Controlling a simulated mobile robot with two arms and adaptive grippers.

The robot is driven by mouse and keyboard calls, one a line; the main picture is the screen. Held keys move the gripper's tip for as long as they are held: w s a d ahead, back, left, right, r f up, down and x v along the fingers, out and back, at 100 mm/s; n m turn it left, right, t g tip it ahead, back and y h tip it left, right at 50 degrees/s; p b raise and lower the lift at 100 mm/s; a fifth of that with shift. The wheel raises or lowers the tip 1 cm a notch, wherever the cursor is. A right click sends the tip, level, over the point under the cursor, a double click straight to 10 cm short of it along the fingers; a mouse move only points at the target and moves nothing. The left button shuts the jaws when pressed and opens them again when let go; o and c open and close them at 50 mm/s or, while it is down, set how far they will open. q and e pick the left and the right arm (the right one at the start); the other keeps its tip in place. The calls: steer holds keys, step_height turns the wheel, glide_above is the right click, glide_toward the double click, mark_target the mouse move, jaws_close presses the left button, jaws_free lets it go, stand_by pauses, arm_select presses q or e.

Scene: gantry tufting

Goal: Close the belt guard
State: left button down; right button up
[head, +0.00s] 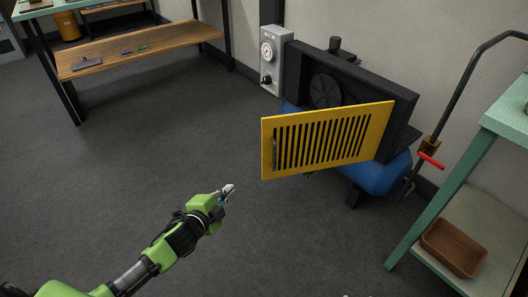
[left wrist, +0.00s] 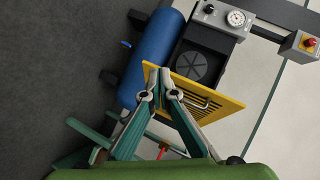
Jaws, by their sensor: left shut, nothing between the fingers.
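The belt guard (head: 325,139) is a yellow slotted panel, swung open on its right side away from the black housing (head: 293,72) of the compressor. Its dark handle sits near its free left edge. The guard also shows in the left wrist view (left wrist: 218,104), with a light bar handle (left wrist: 190,96) on its face. The black pulley wheel (head: 325,90) is exposed in the housing. My left gripper (head: 230,188) is shut and empty, below and left of the guard, apart from it in the head view. In the left wrist view its fingertips (left wrist: 160,72) overlap the guard's edge. My right gripper is out of view.
A blue tank (head: 377,176) lies under the housing. A grey gauge box (head: 275,58) is on the wall at left. A green shelf (head: 445,190) with a brown tray (head: 455,246) stands at right, near a black pipe with a red lever (head: 431,160). Floor at left is clear.

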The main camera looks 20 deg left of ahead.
mark_target(270, 127)
arm_select(q)
steer(key=d+r+m+t+h+b, duration=0.2)
steer(key=d+r+m+b, duration=0.15)
steer(key=r, duration=0.35)
steer(key=d+r+m+t+h+b, duration=0.1)
steer(key=d+r+m+t+b, duration=0.2)
steer(key=r, duration=0.5)
steer(key=shift+g, duration=0.7)
steer(key=x, duration=0.4)
steer(key=b+x, duration=0.1)
steer(key=x, duration=0.3)
steer(key=a+b+x, duration=0.1)
steer(key=x, duration=0.3)
steer(key=shift+w+d, duration=0.1)
steer(key=shift+w, duration=0.2)
steer(key=shift+w+a, duration=0.25)
steer(key=shift+w, duration=0.15)
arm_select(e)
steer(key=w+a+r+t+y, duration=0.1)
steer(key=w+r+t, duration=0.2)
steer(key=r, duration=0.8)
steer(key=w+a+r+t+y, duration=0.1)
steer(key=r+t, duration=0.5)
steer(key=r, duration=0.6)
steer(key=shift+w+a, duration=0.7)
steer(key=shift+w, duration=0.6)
arm_select(q)
steer(key=shift+r+h, duration=0.1)
steer(key=shift+h, duration=0.2)
